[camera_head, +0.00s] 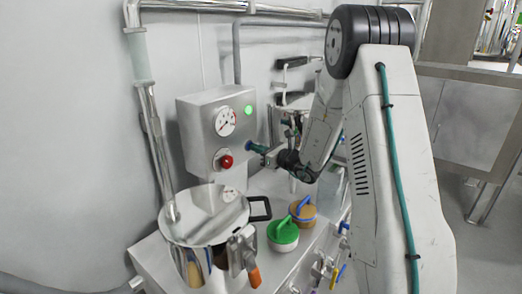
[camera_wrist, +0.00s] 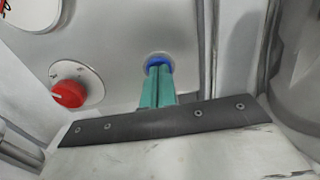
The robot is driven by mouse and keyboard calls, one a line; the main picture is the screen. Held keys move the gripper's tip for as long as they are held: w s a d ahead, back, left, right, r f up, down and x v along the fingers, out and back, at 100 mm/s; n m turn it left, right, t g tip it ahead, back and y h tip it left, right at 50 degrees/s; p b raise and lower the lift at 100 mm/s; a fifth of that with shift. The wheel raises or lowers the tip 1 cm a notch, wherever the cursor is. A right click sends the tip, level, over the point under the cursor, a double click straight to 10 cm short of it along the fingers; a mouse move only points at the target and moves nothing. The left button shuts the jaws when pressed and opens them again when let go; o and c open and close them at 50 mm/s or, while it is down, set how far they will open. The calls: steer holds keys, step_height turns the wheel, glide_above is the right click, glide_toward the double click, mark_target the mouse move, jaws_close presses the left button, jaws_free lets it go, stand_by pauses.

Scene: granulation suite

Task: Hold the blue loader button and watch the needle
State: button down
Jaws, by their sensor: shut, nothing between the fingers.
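The blue loader button (camera_head: 249,145) is on the front of a grey metal control box (camera_head: 193,130), right of the red knob. My gripper (camera_head: 256,148) has its teal fingers shut together and empty, with the tips up against the button. In the wrist view, the fingertips (camera_wrist: 160,69) cover the lower part of the blue button (camera_wrist: 159,57); how deep it is pressed cannot be told. The round white gauge (camera_head: 225,121) with a red mark is above the knob in the head view. Its needle is too small to read exactly.
A green lamp (camera_head: 248,110) is lit beside the gauge. The red knob (camera_head: 226,161) also shows in the wrist view (camera_wrist: 68,93). Below stand a steel vessel (camera_head: 205,222) with a black handle, a green-lidded jar (camera_head: 283,232) and a brown-lidded jar (camera_head: 302,210).

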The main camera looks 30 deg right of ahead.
steer(key=shift+w+a+r, duration=0.1)
steer(key=shift+w+r, duration=0.15)
steer(key=shift+w, duration=0.1)
steer(key=shift+a, duration=0.15)
stand_by(0.9)
stand_by(1.4)
steer(key=v, duration=1.5)
steer(key=shift+f, duration=0.25)
steer(key=shift+w, duration=0.15)
